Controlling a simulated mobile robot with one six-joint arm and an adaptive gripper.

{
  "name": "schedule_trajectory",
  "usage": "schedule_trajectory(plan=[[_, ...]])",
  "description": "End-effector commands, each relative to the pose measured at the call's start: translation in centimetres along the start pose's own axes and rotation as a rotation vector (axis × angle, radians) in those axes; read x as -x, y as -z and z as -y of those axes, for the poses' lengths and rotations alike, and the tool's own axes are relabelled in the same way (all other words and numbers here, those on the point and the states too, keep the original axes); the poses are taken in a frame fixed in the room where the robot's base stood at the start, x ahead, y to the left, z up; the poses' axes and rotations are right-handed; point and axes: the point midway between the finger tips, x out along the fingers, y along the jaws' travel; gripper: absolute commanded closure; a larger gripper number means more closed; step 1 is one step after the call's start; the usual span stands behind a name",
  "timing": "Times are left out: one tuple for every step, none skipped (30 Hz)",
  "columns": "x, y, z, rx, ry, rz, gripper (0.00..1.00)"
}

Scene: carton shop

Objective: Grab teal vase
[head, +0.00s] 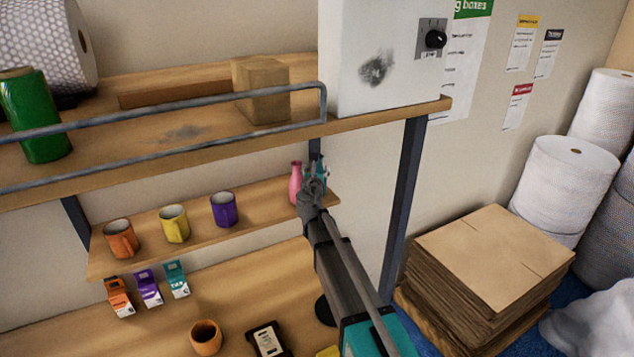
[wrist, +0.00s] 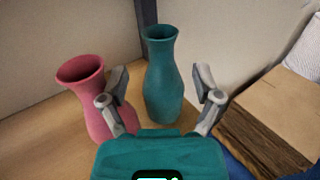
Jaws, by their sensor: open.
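The teal vase (wrist: 162,78) stands upright on the wooden shelf in the wrist view, just ahead of my gripper and between the lines of its two fingers. In the head view only a sliver of the teal vase (head: 321,166) shows behind my gripper (head: 313,184). My gripper (wrist: 161,90) is open and empty, with a finger on each side of the vase's lower body in the picture. I cannot tell whether either finger touches it. A pink vase (wrist: 88,92) stands close on the left, partly behind the left finger. It also shows in the head view (head: 295,183).
Orange (head: 121,238), yellow (head: 174,223) and purple (head: 223,209) mugs stand on the same shelf (head: 262,208) to the left. An upper shelf with a metal rail (head: 220,97) is above. A dark post (head: 404,200) and stacked cardboard (head: 492,255) are to the right.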

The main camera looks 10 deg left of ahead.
Motion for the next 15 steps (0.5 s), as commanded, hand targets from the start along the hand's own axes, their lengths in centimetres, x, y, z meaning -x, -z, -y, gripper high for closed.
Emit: schedule_trajectory(plan=[[-0.11,0.00,-0.01,0.000,0.000,0.000,0.18],[-0.11,0.00,-0.01,0.000,0.000,0.000,0.18],[-0.09,0.00,0.00,0.000,0.000,0.000,0.18],[-0.08,0.00,0.00,0.000,0.000,0.000,0.18],[-0.07,0.00,-0.01,0.000,0.000,0.000,0.18],[-0.06,0.00,-0.01,0.000,-0.001,0.000,0.18],[-0.06,0.00,-0.02,0.000,-0.001,0.000,0.18],[-0.06,0.00,-0.02,0.000,-0.001,0.000,0.18],[-0.06,0.00,-0.03,0.000,-0.001,0.000,0.18],[-0.10,0.00,-0.04,0.000,-0.001,0.000,0.18],[-0.17,0.00,-0.05,0.000,-0.001,0.000,0.18],[-0.32,0.00,-0.06,0.000,-0.001,0.000,0.18],[-0.48,-0.01,-0.07,0.000,-0.001,0.000,0.18],[-0.69,-0.01,-0.07,0.000,-0.001,0.000,0.18],[-1.02,-0.01,-0.08,0.000,0.000,0.000,0.18]])
